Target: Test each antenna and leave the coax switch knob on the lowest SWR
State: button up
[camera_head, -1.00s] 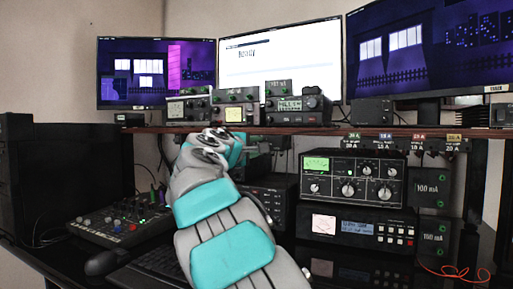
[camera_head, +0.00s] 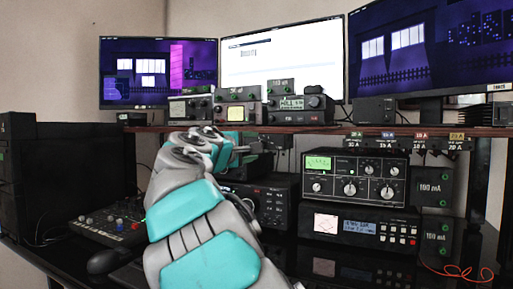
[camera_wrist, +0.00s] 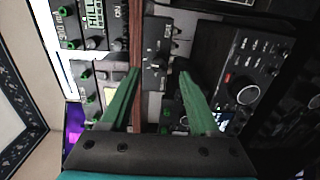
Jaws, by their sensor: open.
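In the wrist view a small grey box with a dark knob (camera_wrist: 155,62), which looks like the coax switch, sits beside the brown shelf edge. My gripper (camera_wrist: 160,75) is open, its two green fingers apart with the knob between and just beyond their tips; I cannot tell whether they touch it. In the head view my gripper (camera_head: 243,155) is below the shelf, and my arm hides most of the switch. A black tuner with a green-lit meter (camera_head: 318,163) and several knobs stands at right. Below it is a unit with a pale needle meter (camera_head: 326,223) and blue display; its readings are too small.
The brown shelf (camera_head: 300,130) runs above my gripper and carries several small radios (camera_head: 300,103). A black radio (camera_wrist: 250,75) is close beside the right finger. A mixer (camera_head: 105,228) lies at left. Small boxes hang under the shelf at right.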

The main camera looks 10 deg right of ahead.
jog(key=v, duration=0.3)
jog(key=shift+c, duration=0.3)
grip_shut()
dwell(1.4)
